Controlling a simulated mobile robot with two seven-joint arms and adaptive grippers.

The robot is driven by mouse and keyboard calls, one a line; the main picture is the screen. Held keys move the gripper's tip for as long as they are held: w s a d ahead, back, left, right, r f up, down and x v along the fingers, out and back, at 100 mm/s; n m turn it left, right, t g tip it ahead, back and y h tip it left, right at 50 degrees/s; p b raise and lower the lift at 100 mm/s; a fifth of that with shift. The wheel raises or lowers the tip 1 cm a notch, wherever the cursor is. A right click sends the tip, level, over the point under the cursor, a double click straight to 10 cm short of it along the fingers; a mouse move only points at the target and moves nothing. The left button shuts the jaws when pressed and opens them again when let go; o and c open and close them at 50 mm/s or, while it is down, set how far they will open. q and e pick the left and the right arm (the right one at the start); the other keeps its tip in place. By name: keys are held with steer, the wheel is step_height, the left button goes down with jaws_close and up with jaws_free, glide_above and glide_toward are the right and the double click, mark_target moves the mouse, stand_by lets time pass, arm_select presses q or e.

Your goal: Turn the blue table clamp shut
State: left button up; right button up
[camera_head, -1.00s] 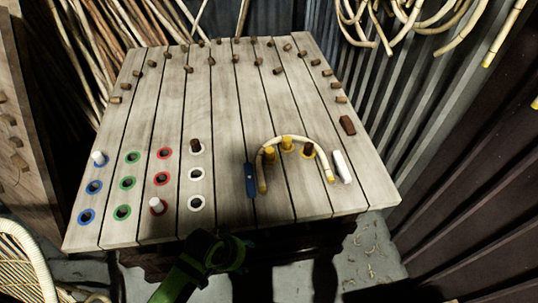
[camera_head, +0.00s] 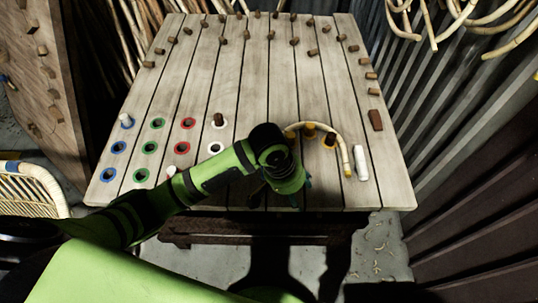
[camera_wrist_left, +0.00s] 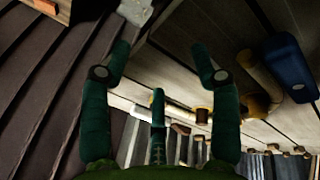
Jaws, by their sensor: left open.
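The blue table clamp (camera_wrist_left: 290,65) shows at the upper right of the left wrist view, apart from my fingers. In the head view my own arm and gripper cover the place where it sits. My left gripper (camera_head: 286,188) is over the front of the plank table, left of the bent rattan piece (camera_head: 347,152). In the left wrist view its fingers (camera_wrist_left: 160,58) are spread open with nothing between them. The rattan curves around yellow-collared pegs (camera_head: 310,130) and lies close to the clamp in the wrist view (camera_wrist_left: 262,78). My right gripper is not in view.
A white block (camera_head: 361,163) lies right of the rattan. Blue, green, red and white ringed holes (camera_head: 150,147) are at the table's left, some with pegs. Brown pegs line the table's back and sides. A brown block (camera_head: 375,120) lies at right.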

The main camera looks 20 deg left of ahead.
arm_select(q)
steer(key=w+a+r+n+y, duration=0.1)
steer(key=w+a+r, duration=0.1)
steer(key=a, duration=0.1)
steer(key=w+a+r+n+y, duration=0.1)
steer(key=w+a+r+n, duration=0.1)
steer(key=w+a, duration=0.1)
steer(key=w+a+r+n+g+y, duration=0.1)
steer(key=w+a+r+n, duration=0.1)
steer(key=w+a, duration=0.1)
steer(key=shift+w+a, duration=0.2)
steer(key=shift+a, duration=0.05)
steer(key=shift+f+p, duration=0.6)
steer(key=shift+f, duration=2.85)
steer(key=c, duration=1.2)
